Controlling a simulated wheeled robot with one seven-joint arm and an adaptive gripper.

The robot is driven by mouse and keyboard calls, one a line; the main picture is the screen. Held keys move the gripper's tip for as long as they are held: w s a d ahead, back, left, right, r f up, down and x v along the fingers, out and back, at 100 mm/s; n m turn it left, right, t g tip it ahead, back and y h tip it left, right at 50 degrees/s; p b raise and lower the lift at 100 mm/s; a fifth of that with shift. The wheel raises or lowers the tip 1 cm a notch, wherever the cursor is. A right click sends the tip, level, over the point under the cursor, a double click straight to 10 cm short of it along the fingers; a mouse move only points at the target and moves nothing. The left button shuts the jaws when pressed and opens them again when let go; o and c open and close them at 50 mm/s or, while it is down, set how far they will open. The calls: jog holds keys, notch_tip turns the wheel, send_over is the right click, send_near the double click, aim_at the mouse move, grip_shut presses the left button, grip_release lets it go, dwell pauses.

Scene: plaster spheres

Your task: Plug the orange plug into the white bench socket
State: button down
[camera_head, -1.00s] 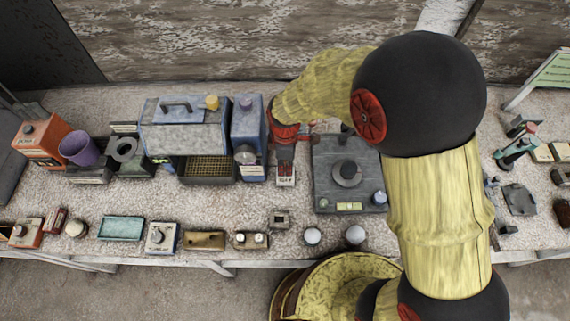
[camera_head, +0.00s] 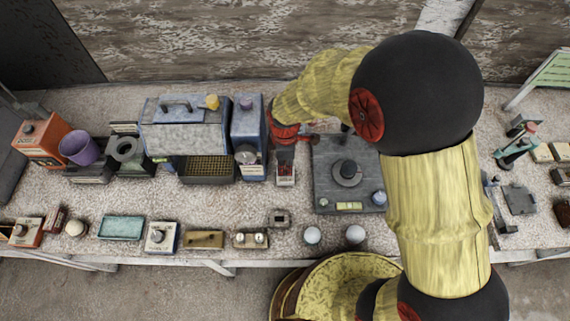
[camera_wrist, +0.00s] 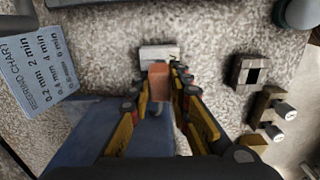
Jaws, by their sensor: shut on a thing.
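The orange plug (camera_wrist: 159,82) is upright between the fingertips of my gripper (camera_wrist: 160,88) in the wrist view, and the fingers press on its sides. The white bench socket (camera_wrist: 158,53) lies right beyond the plug. The plug overlaps its near edge in the picture; I cannot tell whether they touch or whether any of the plug is inside. In the head view my gripper (camera_head: 285,160) points down over the bench, right of the blue unit, with the white socket (camera_head: 286,182) just below it in the picture. The fingers and plug are small and partly hidden there.
A tall blue unit (camera_head: 248,140) stands close on the left of my gripper. A grey plate with a round dial (camera_head: 347,172) is close on the right. A small square-holed block (camera_head: 279,218) and two white spheres (camera_head: 312,235) lie nearer the bench's front edge.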

jog(key=shift+f+b, duration=0.7)
jog(key=shift+f, duration=0.65)
jog(key=c, duration=1.6)
grip_release()
jog(key=shift+r, duration=0.1)
jog(key=shift+r+p, duration=1.55)
jog(key=shift+r, duration=0.35)
